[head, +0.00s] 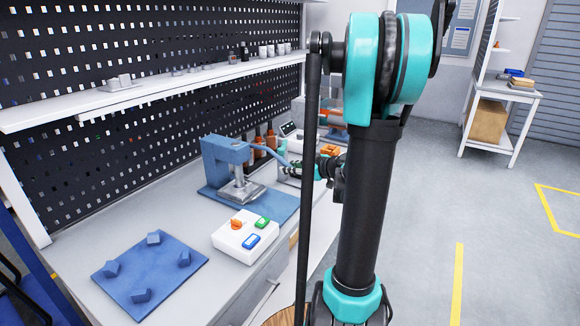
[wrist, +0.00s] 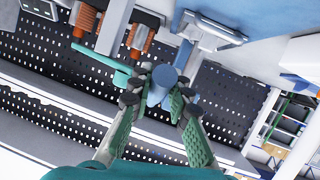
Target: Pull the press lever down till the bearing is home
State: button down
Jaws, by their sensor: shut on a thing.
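The blue press (head: 226,160) stands on a blue base plate on the bench, with a metal ram over a metal plate (head: 243,190). Its blue lever (head: 276,153) reaches right from the press head to my gripper (head: 290,168). In the wrist view the lever's round blue end (wrist: 162,76) lies between the fingertips of my gripper (wrist: 161,88), which is shut on it. The lever looks a little below level in the head view. I cannot make out the bearing; it is hidden or too small to tell.
A blue mat (head: 155,270) holds several blue blocks. A white shelf (head: 150,90) hangs above the bench.

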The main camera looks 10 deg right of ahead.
dwell(0.3)
jog(key=c, duration=1.4)
grip_release()
jog(key=v, duration=1.2)
jog(key=shift+f, duration=0.1)
